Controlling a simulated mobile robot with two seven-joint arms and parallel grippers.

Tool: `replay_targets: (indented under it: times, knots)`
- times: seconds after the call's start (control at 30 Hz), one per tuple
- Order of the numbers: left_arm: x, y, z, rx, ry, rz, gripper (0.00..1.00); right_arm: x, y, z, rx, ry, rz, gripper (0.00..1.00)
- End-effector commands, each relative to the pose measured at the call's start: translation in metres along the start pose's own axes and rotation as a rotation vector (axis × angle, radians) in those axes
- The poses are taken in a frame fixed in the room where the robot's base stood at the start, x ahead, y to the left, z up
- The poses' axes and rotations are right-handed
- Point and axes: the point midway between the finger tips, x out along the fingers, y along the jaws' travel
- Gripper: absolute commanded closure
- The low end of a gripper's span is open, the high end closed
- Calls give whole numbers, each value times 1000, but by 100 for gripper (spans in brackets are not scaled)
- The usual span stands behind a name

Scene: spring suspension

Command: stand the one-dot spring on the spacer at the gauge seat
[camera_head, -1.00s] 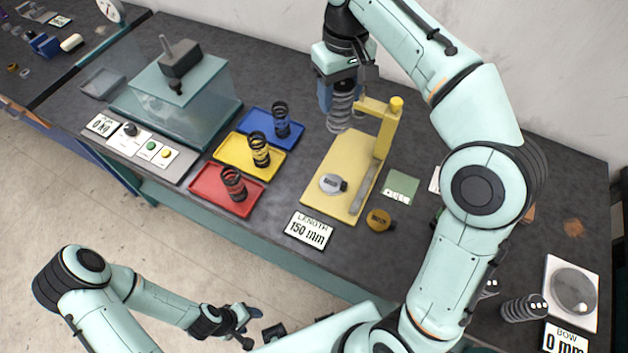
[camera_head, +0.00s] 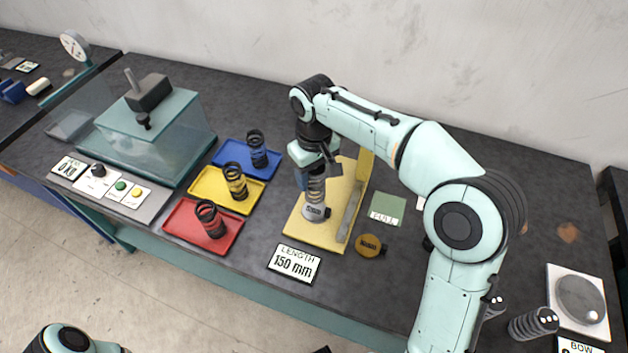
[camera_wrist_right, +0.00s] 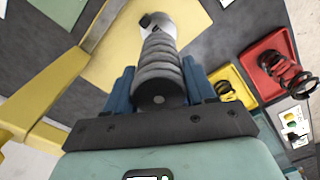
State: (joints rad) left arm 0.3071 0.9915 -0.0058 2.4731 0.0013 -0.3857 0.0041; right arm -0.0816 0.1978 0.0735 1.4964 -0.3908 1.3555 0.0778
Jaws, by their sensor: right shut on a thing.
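A grey coil spring (camera_head: 316,189) is held upright in my right gripper (camera_head: 313,171). It also shows between the blue fingers in the right wrist view (camera_wrist_right: 160,65), with a single dot on its near end. The metal spacer (camera_head: 314,213) sits on the yellow gauge plate (camera_head: 297,229), directly below the spring. The spring's lower end is at the spacer, and I cannot tell whether they touch. The spacer's edge shows past the spring's far end in the right wrist view (camera_wrist_right: 150,20). My left gripper is out of view.
The yellow gauge post (camera_head: 365,160) stands close right of the gripper. Red (camera_head: 174,219), yellow (camera_head: 199,192) and blue (camera_head: 228,154) trays with black springs lie left. Another dotted spring (camera_head: 533,323) lies right.

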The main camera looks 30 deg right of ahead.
Motion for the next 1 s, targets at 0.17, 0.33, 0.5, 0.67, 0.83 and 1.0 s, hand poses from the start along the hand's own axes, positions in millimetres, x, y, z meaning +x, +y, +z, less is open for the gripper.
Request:
replay_targets:
  times: [0.17, 0.33, 0.5, 0.67, 0.83, 1.0]
  knots:
    - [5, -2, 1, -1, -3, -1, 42, 21, 0, 0, 0, -1, 0, 85]
    - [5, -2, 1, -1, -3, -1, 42, 21, 0, 0, 0, 1, 0, 85]
    - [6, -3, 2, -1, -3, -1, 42, 23, 0, 0, 0, 0, 0, 85]
    - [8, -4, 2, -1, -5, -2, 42, 29, 0, 0, 0, 0, 0, 85]
    - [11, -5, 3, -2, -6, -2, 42, 34, 0, 0, 0, 1, 0, 85]
    - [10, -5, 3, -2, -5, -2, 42, 34, 0, 0, 0, 0, 0, 26]
